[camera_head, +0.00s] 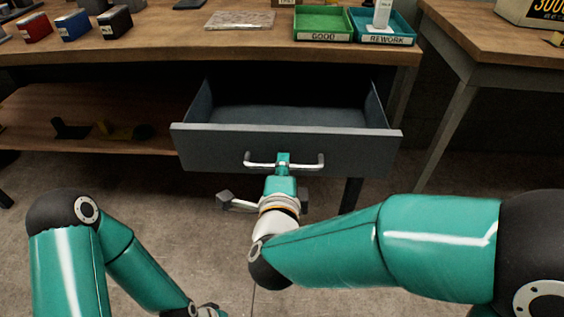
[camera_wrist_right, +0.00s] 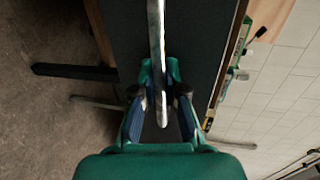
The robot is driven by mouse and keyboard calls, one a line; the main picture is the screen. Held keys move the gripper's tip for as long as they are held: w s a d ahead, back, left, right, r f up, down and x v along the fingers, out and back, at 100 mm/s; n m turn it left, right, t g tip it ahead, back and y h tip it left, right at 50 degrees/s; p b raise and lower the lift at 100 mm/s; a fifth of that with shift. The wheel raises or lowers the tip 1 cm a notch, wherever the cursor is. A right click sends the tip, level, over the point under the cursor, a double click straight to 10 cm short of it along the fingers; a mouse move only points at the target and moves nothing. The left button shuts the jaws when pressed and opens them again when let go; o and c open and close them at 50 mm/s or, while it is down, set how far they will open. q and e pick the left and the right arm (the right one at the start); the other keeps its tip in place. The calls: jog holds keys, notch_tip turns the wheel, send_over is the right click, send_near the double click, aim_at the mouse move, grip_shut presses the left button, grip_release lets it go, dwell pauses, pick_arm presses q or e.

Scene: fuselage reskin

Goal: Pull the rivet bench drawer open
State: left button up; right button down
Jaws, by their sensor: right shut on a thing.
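The grey rivet bench drawer (camera_head: 286,150) is pulled out from under the wooden bench (camera_head: 180,45). Its inside looks empty where I can see it. A silver bar handle (camera_head: 256,162) runs across its front. My right gripper (camera_head: 283,160) is shut on the middle of the handle. In the right wrist view the handle (camera_wrist_right: 157,50) passes between the fingers of my right gripper (camera_wrist_right: 160,98), with the dark drawer front (camera_wrist_right: 190,45) behind. My left arm shows at the lower left of the head view; the fingers of its gripper cannot be made out.
A green GOOD tray (camera_head: 323,22) and a blue REWORK tray (camera_head: 383,27) stand on the bench top. Red, blue and black boxes (camera_head: 73,25) stand at its left. A lower shelf (camera_head: 90,110) lies left of the drawer. A second table (camera_head: 490,45) stands at the right.

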jog(key=shift+a+f, duration=0.15)
jog(key=c, duration=1.2)
grip_release()
